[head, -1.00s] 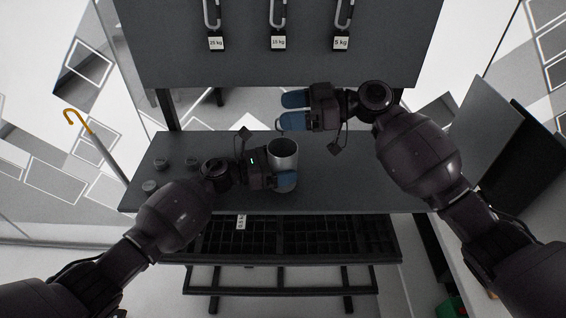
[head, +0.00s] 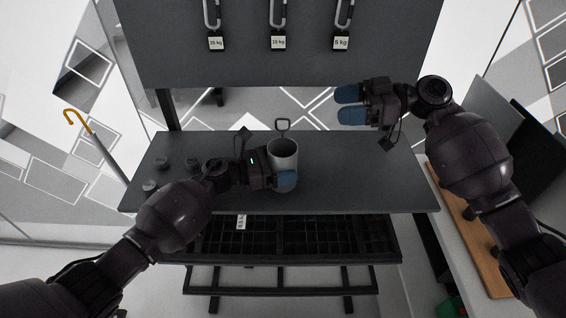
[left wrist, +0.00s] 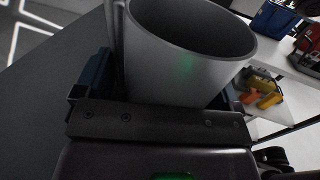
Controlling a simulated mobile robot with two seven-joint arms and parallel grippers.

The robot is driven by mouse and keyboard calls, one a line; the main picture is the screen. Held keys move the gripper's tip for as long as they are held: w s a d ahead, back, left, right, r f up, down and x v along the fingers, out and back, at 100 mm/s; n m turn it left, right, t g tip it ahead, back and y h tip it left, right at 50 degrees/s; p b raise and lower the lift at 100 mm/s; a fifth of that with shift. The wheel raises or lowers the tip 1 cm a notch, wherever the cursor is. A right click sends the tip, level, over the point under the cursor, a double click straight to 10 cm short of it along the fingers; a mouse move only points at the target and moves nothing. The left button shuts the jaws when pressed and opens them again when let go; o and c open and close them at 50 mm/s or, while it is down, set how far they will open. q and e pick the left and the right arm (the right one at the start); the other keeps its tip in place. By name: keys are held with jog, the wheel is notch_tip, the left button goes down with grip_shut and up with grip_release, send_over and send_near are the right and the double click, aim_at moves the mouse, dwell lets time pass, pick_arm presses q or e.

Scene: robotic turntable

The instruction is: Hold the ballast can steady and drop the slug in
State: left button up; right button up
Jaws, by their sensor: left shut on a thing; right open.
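The grey ballast can (head: 284,158) stands upright on the dark table, its mouth facing up; it also fills the left wrist view (left wrist: 185,60). My left gripper (head: 278,182) is shut around the can's lower body. The can's inside is dark in the head view. My right gripper (head: 348,104) is open and empty, right of the can and apart from it.
Several small grey round pieces (head: 163,164) sit on the table's left (head: 365,185). Labelled weights (head: 278,42) hang on the back panel. A hooked cane (head: 95,140) leans at left. The table's right side is clear.

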jog(key=shift+d, duration=0.4)
pick_arm(q)
jog(key=o, duration=0.7)
jog(key=v, duration=1.2)
jog(key=shift+s+f, duration=0.1)
pick_arm(e)
jog(key=shift+s, duration=0.1)
